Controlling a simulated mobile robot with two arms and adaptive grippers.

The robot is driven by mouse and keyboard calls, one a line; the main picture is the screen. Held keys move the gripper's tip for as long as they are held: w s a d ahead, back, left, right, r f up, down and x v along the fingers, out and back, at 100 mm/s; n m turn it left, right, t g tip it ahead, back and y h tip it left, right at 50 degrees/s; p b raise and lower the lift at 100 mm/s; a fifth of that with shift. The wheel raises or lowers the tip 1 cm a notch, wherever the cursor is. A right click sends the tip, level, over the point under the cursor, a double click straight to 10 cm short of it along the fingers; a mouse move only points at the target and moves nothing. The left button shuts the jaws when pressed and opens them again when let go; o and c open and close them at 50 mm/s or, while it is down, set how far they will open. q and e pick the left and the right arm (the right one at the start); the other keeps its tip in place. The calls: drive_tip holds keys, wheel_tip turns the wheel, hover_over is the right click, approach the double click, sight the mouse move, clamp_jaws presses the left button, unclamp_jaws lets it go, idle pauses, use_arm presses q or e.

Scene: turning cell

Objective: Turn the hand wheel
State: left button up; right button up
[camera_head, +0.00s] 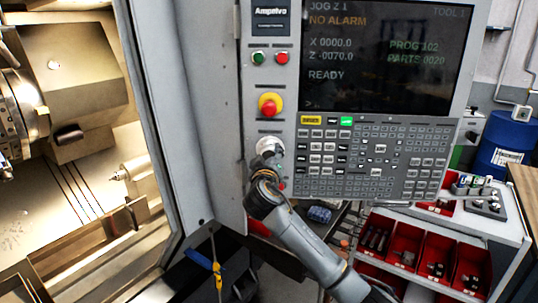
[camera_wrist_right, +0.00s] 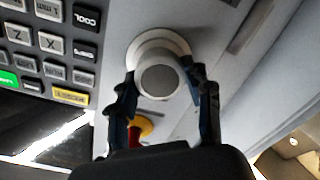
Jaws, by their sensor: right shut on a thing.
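The hand wheel (camera_head: 268,144) is a pale round knob on the grey control panel, below the red and yellow emergency stop. In the head view its lower part is hidden behind my right gripper (camera_head: 267,160). In the right wrist view the hand wheel (camera_wrist_right: 158,80) has a grey round face and a pale ring at its base. The fingers of my right gripper (camera_wrist_right: 163,80) are on either side of it, shut on it. My left gripper is in neither view.
The emergency stop (camera_head: 269,105) sits just above the hand wheel, and the keypad (camera_head: 372,157) is to its right. The screen (camera_head: 385,55) reads JOG Z 1, NO ALARM, Z -0070.0. The lathe chamber (camera_head: 60,190) is at left. Red bins (camera_head: 405,248) stand lower right.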

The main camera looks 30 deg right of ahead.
drive_tip(key=n+p, duration=0.1)
drive_tip(key=n, duration=0.2)
drive_tip(key=shift+n, duration=0.4)
drive_tip(key=n+p, duration=0.1)
drive_tip(key=n, duration=0.1)
drive_tip(key=shift+n, duration=0.3)
drive_tip(key=n, duration=0.4)
drive_tip(key=shift+f, duration=0.1)
drive_tip(key=n, duration=0.5)
drive_tip(key=shift+f, duration=0.1)
drive_tip(key=o, duration=1.2)
drive_tip(key=shift+w, duration=0.1)
drive_tip(key=shift+c, duration=0.2)
